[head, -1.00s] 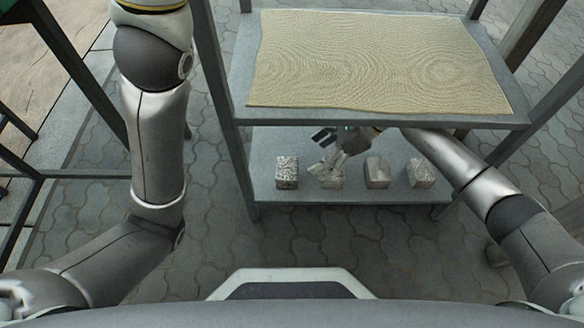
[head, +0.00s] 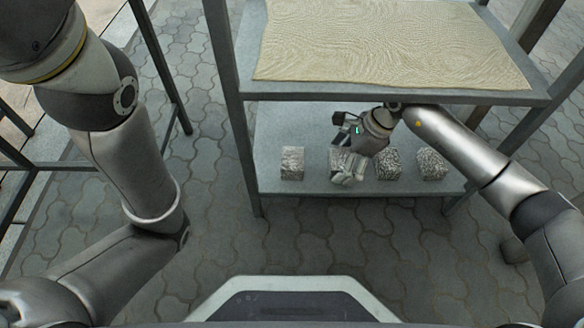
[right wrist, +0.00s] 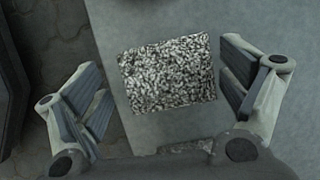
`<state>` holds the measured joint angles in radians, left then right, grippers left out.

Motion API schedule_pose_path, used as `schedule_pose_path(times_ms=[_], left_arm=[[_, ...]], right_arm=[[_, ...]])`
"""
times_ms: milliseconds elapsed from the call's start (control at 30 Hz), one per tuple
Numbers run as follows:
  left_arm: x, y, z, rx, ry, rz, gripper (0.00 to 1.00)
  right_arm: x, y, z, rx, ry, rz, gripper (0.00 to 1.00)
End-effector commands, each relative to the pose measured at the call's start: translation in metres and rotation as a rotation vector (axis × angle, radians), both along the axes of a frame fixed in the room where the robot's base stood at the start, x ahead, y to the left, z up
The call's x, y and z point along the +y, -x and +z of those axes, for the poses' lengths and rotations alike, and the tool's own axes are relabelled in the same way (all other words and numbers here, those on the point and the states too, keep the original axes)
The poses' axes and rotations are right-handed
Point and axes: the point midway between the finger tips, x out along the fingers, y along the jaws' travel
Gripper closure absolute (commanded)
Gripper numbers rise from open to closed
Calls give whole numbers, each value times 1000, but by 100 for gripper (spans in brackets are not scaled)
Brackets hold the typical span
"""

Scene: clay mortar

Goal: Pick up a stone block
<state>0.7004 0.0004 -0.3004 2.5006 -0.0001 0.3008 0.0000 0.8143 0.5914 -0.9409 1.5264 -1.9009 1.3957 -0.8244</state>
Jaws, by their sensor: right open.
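Several speckled grey stone blocks stand in a row on the lower shelf. In the head view the leftmost block (head: 292,163) is clear of my gripper. The second block (head: 336,159) is partly hidden behind my right gripper (head: 346,171). Two more blocks, one (head: 388,164) and another (head: 432,164), stand to its right. In the right wrist view one block (right wrist: 168,74) lies between the spread fingers of my right gripper (right wrist: 160,75), with a gap on each side. The gripper is open and empty. My left arm runs out at the top left; its gripper is out of view.
The upper shelf (head: 400,97), covered by a beige woven mat (head: 390,45), overhangs the lower shelf (head: 270,185). Metal posts (head: 232,100) stand at the rack's sides. My right arm reaches in below the upper shelf. Paved floor (head: 260,245) lies in front.

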Motion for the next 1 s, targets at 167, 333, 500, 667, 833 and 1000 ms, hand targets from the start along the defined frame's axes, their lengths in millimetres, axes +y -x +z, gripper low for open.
schedule_pose_path(times_ms=[167,333,500,667,833,1000], left_arm=[[0,1,-4,-2,1,1,60],[0,0,-8,-2,1,1,60],[0,1,-9,-2,0,0,60],[0,0,-15,-1,0,0,60],[0,0,-25,-1,0,0,60],[0,0,-31,0,-1,0,60]], right_arm=[[35,-2,0,-2,-4,4,8],[59,-3,0,-1,-2,3,8],[69,-3,0,0,-2,1,8],[93,-4,-1,-1,-4,4,8],[116,-6,-6,1,-2,0,8],[118,-6,-11,0,-1,0,8]])
